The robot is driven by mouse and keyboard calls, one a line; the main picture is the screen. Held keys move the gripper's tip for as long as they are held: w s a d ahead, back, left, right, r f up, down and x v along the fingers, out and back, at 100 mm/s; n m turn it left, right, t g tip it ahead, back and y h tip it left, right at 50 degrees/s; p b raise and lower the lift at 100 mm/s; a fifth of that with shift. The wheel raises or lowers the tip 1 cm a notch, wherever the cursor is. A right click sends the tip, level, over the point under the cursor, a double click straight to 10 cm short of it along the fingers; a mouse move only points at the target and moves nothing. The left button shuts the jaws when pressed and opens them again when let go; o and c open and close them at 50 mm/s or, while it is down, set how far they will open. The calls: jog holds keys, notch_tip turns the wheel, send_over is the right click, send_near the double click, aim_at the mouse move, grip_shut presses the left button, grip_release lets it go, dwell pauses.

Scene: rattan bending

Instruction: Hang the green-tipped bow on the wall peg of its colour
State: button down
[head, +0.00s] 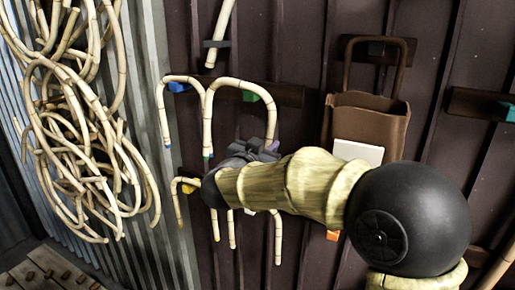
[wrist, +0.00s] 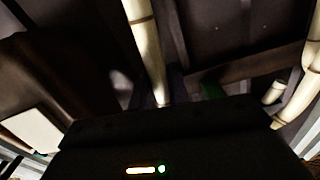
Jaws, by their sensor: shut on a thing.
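The bow in my gripper is a pale, jointed cane arch (head: 235,82). Its left leg hangs down to a small coloured tip that looks green to blue. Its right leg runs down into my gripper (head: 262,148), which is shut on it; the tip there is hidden. The green peg (head: 250,96) on the dark wooden rail shows just under the right side of the arch. I cannot tell whether the bow rests on it. In the wrist view the held leg (wrist: 145,45) enters the gripper, with the green peg (wrist: 212,90) close to its right.
Another bow (head: 182,79) hangs at the blue peg (head: 178,87) on the left. A lower bow (head: 184,181) is by a yellow peg. Coiled cane (head: 75,130) hangs far left.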

jog(key=f+x, duration=0.1)
jog(key=x, duration=0.5)
jog(key=shift+f, duration=0.15)
dwell(0.5)
dwell(0.4)
jog(key=c, duration=1.3)
grip_release()
jog(key=shift+o, duration=0.2)
jog(key=b+v, duration=0.6)
jog(key=v, duration=1.1)
jog(key=shift+s+a+b, duration=0.15)
jog(key=shift+s+b, duration=0.2)
